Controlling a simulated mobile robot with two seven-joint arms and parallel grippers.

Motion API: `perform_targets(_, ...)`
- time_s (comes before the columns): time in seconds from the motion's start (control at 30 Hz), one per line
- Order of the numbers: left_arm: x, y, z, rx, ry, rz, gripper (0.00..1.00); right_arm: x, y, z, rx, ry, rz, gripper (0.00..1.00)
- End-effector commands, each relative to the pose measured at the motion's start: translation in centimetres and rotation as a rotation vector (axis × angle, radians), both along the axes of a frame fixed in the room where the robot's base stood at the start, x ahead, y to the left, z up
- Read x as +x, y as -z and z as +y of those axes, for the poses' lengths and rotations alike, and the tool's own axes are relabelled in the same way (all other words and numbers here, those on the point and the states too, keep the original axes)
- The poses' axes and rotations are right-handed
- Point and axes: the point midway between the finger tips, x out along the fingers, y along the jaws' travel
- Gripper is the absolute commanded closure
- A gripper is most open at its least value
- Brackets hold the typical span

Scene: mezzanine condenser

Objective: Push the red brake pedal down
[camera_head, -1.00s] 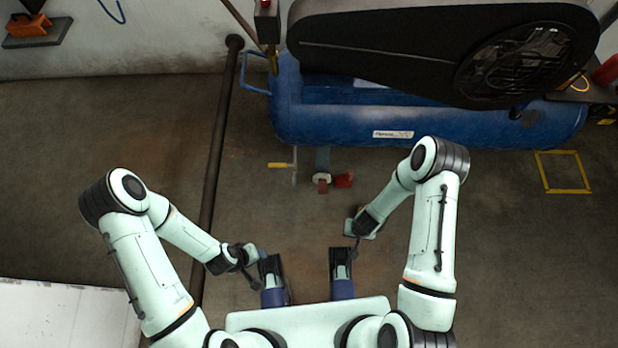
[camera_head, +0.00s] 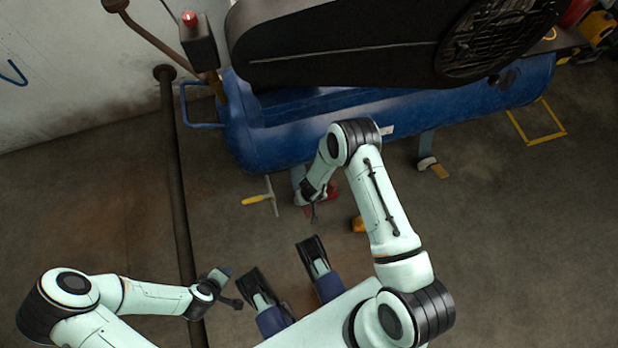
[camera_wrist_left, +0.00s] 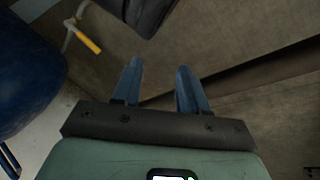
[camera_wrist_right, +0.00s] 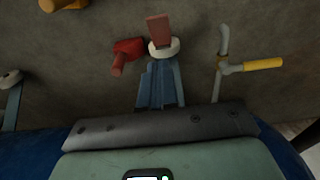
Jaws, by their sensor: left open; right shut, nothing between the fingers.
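The red brake pedal (camera_wrist_right: 159,31) shows in the right wrist view as a flat reddish plate beside a pale round caster (camera_wrist_right: 164,48), just beyond my right fingertips. In the head view the pedal (camera_head: 309,212) is partly covered by my right gripper (camera_head: 314,205), under the front of the blue tank. My right gripper (camera_wrist_right: 160,72) is shut and empty, its fingers pointing at the caster and pedal. I cannot tell if it touches the pedal. My left gripper (camera_head: 232,288) is open and empty at lower left, away from the pedal; its spread fingers (camera_wrist_left: 158,80) show in the left wrist view.
A red tool-like object (camera_wrist_right: 126,54) lies beside the pedal. The blue tank (camera_head: 300,125) is close behind. Another caster with an orange-brown pedal (camera_head: 438,171) is farther right. A dark floor pipe (camera_head: 174,190) runs at left.

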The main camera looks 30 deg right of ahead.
Motion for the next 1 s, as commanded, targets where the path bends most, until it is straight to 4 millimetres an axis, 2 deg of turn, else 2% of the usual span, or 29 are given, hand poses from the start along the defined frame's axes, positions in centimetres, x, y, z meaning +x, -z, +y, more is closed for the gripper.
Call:
perform_targets(0.13, -0.4, 0.5, 0.0, 0.0, 0.0, 0.012, 0.57, 0.0, 0.7, 0.0, 0.0, 0.0, 0.001, 1.0)
perform_targets(0.23, -1.1, 1.3, 0.1, -0.002, -0.001, 0.04, 0.57, 0.1, 2.0, -0.1, 0.0, 0.002, 0.002, 1.0)
perform_targets(0.5, -4.8, 4.8, 0.7, -0.008, -0.008, 0.164, 0.57, 0.6, 7.8, -0.2, 0.0, 0.003, 0.002, 1.0)
perform_targets(0.67, -7.0, 6.3, 1.0, -0.013, -0.014, 0.236, 0.57, 0.8, 10.8, -0.3, 0.0, 0.004, 0.003, 1.0)
perform_targets(0.83, -6.9, 6.0, 1.0, -0.013, -0.014, 0.233, 0.57, -0.3, 12.7, 0.0, 0.001, 0.003, 0.003, 1.0)
perform_targets(1.0, -7.1, 6.1, 1.0, -0.014, -0.014, 0.239, 0.57, -0.6, 13.5, 0.1, 0.0, 0.002, 0.001, 1.0)
